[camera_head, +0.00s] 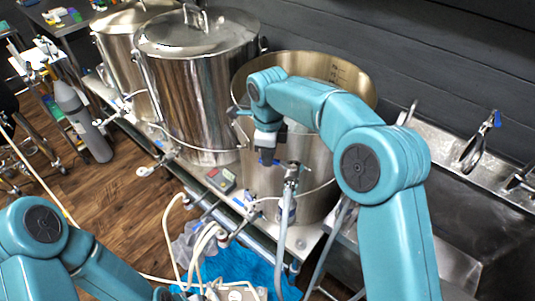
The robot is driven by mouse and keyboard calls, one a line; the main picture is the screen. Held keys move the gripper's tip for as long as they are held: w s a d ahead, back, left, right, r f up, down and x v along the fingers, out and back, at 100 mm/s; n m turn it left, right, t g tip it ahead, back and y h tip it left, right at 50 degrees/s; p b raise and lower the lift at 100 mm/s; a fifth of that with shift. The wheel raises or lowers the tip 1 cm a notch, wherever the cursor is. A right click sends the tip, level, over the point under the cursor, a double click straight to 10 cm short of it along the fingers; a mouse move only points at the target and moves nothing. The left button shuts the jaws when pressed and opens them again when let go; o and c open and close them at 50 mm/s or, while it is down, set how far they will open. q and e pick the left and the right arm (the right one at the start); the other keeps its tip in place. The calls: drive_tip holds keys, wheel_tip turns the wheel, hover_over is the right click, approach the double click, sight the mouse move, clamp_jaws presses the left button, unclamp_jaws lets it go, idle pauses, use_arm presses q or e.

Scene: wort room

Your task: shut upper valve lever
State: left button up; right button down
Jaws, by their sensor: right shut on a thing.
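My right arm reaches down in front of the open steel kettle (318,185) at the right of the row. My right gripper (267,157) points down and is shut on a small blue lever (267,162) at the kettle's front. The lever is mostly hidden by the gripper, so its angle is hard to tell. A metal valve fitting (291,172) with a hose stands just right of the gripper. My left arm shows at the lower left, but its gripper is not visible.
Two lidded steel kettles (195,95) stand to the left. A small control box (222,180) sits on the stand below. Pale hoses (205,240) and a blue sheet (245,268) lie low in front. A steel sink (450,145) is at the right.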

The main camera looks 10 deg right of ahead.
drive_tip(key=shift+d, duration=0.15)
idle(0.3)
drive_tip(key=c, duration=1)
unclamp_jaws()
drive_tip(key=shift+c, duration=0.2)
drive_tip(key=shift+w+r, duration=0.1)
drive_tip(key=shift+r, duration=0.3)
wheel_tip(320, 180, up, 16)
drive_tip(key=p, duration=0.3)
drive_tip(key=shift+f, duration=0.2)
drive_tip(key=shift+f, duration=0.1)
